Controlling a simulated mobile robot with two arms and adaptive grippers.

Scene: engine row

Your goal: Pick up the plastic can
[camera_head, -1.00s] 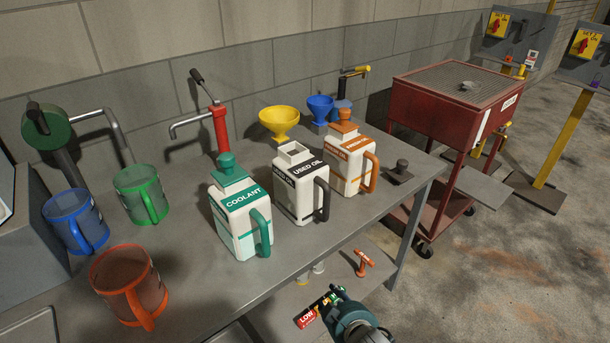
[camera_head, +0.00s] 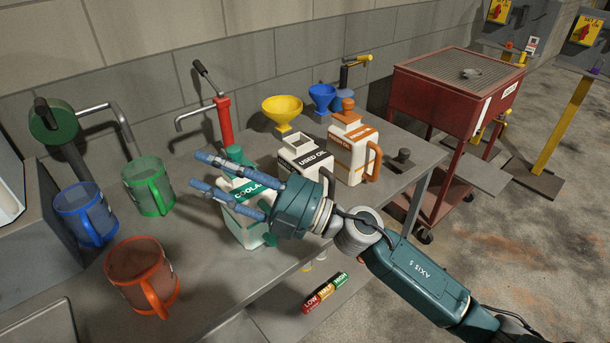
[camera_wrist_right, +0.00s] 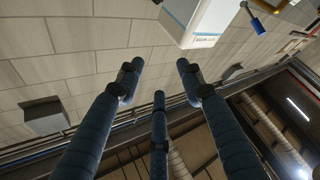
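Three white plastic cans stand on the grey workbench (camera_head: 190,262): a green-trimmed coolant can (camera_head: 240,228), a black-lettered used oil can (camera_head: 303,160) and an orange-trimmed can (camera_head: 350,150). My right gripper (camera_head: 198,171) is over the coolant can in the head view, its blue fingers spread and pointing left. It hides part of that can; I cannot tell whether it touches. The right wrist view shows the fingers (camera_wrist_right: 159,75) apart with nothing between them. My left gripper is not in view.
Blue (camera_head: 85,215), green (camera_head: 148,185) and orange (camera_head: 142,277) jugs stand at the left. A red pump (camera_head: 224,122), a yellow funnel (camera_head: 281,110) and a blue funnel (camera_head: 321,97) are at the back. A red cart (camera_head: 450,95) stands to the right.

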